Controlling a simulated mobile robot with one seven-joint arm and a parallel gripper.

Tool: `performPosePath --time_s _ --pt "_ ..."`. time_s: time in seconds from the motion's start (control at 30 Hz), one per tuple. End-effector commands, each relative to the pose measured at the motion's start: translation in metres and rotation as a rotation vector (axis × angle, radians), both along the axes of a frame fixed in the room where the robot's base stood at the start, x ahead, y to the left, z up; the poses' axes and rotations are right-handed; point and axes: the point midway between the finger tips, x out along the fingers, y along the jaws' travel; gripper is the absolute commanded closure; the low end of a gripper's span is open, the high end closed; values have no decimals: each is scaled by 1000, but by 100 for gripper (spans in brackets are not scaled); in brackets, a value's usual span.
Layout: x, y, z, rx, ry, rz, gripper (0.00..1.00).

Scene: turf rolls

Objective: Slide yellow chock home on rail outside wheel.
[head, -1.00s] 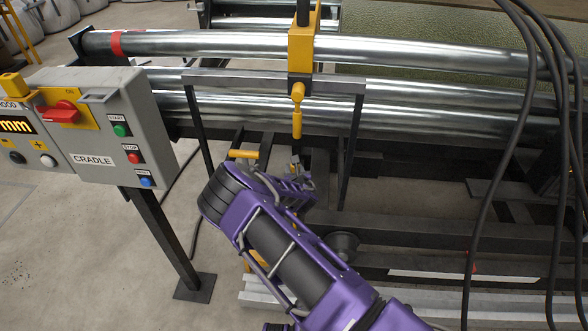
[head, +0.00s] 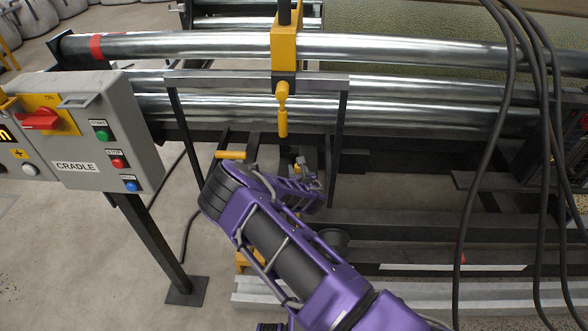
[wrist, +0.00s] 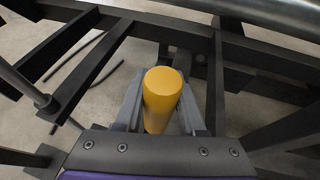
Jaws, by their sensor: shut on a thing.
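My gripper (head: 318,182) is low under the rollers, and its fingers are partly hidden by the arm in the head view. In the wrist view my gripper (wrist: 158,112) is shut on an upright yellow cylinder (wrist: 162,98), which looks like a handle. Its lower end, and whether it joins the chock, are hidden. A yellow block (head: 248,262), likely the chock, shows partly behind my arm by the left end of the pale rail (head: 400,291). A grey wheel (head: 335,238) is to its right, partly covered by my arm.
The grey CRADLE control box (head: 85,135) stands on a post at the left. Steel rollers (head: 400,48) and a dark frame (head: 260,80) with a hanging yellow handle (head: 282,115) lie above my gripper. Black cables (head: 478,190) hang at the right. Floor is clear at lower left.

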Motion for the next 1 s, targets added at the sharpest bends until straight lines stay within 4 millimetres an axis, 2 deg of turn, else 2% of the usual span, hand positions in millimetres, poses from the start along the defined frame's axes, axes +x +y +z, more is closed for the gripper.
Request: performPosePath --time_s 0.37,0.4,0.57,0.8,1.0 --pt "2 -1 3 1 -6 1 100" --pt "1 -1 3 1 -6 1 56" --pt "1 -1 2 1 -3 1 27" --pt "-1 -2 -3 0 5 -1 26" --pt "-9 -3 2 -1 4 0 26"
